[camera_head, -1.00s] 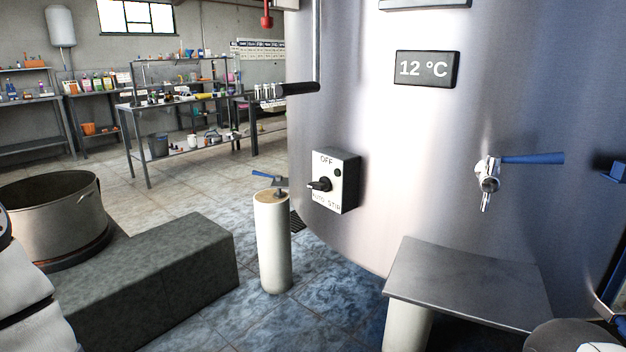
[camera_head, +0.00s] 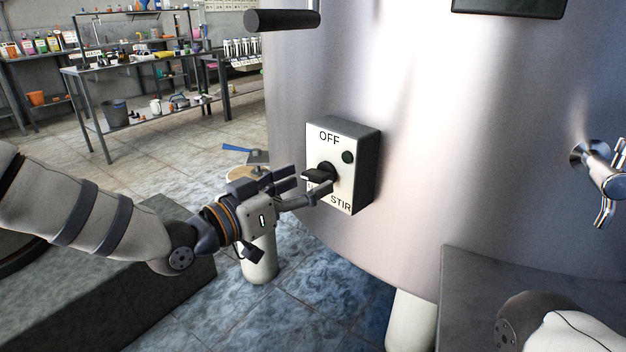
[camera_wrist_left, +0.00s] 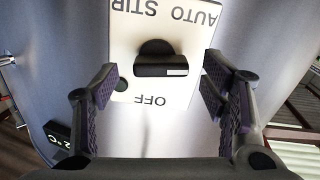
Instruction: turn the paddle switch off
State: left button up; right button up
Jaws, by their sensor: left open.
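The paddle switch (camera_head: 318,175) is a black handle on a white-faced box (camera_head: 343,172) fixed to the steel tank. OFF is printed at the top, AUTO and STIR along the bottom. The handle points left in the head view. In the left wrist view the box is upside down, and the handle (camera_wrist_left: 160,68) lies level, a white mark at its right end. My left gripper (camera_head: 306,190) is open in front of the box, partly hiding AUTO. In the left wrist view its fingers (camera_wrist_left: 158,90) stand apart, short of the handle, with nothing between them. My right gripper is out of view.
A steel tap (camera_head: 600,180) and a grey-topped stand (camera_head: 470,275) are at right. A black-gripped bar (camera_head: 282,20) hangs above the box. A dark block (camera_head: 165,290) lies lower left.

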aim_at(319, 174)
pick_arm(q)
jog(key=shift+x, duration=1.4)
jog(key=c, duration=1.1)
jog(key=shift+c, duration=0.2)
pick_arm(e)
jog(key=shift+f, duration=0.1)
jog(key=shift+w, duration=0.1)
pick_arm(q)
jog(key=m+p, duration=0.1)
jog(key=m, duration=0.3)
jog(key=shift+r+m+p, duration=0.25)
jog(key=shift+m+p, duration=0.1)
jog(key=shift+m, duration=0.05)
jog(key=m+p, duration=0.1)
jog(key=m, duration=0.4)
jog(key=shift+r+p, duration=0.1)
jog(key=shift+p, duration=0.25)
jog(key=m+p, duration=0.1)
jog(key=m, duration=0.4)
jog(key=shift+d+m, duration=0.1)
jog(key=shift+m, duration=0.3)
jog(key=shift+m+p, duration=0.6)
jog(key=shift+m, duration=1.5)
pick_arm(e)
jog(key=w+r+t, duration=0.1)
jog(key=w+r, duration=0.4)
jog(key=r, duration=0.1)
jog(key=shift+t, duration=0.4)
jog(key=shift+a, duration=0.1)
